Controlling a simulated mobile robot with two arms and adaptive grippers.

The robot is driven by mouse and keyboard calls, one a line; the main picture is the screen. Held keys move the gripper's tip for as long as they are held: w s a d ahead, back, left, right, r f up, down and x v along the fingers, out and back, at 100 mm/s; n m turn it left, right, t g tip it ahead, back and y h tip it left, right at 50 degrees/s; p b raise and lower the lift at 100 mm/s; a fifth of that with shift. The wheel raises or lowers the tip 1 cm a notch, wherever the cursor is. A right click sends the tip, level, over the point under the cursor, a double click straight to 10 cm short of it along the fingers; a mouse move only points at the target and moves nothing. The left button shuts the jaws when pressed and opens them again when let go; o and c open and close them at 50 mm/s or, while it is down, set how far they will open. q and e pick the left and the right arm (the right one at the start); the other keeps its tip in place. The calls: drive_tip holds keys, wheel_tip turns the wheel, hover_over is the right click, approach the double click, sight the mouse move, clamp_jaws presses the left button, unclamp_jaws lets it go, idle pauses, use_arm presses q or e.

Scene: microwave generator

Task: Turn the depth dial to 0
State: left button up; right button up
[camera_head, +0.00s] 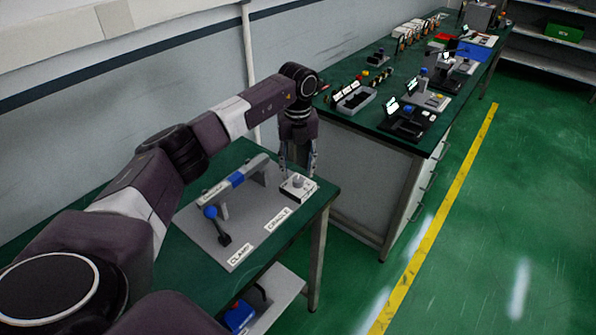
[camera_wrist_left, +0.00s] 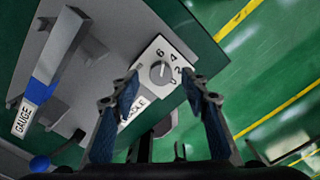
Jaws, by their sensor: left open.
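The depth dial (camera_head: 298,182) is a small grey round knob on a white box at the right end of a grey plate. My left gripper (camera_head: 298,172) points down over the box, at the dial. In the left wrist view its two blue-padded fingers (camera_wrist_left: 160,77) are open, one on each side of the dial, with gaps showing. My right gripper is not in view.
A grey bar with a blue section (camera_head: 237,180) stands on the plate beside the box. A blue-knobbed lever (camera_head: 211,212) is near the CLAMP label. The green table (camera_head: 318,205) ends just right of the box. A longer bench (camera_head: 400,85) with several devices lies beyond.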

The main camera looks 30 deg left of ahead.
sight(298, 182)
use_arm(q)
drive_tip(key=shift+f, duration=1.15)
drive_tip(key=shift+c, duration=0.2)
clamp_jaws()
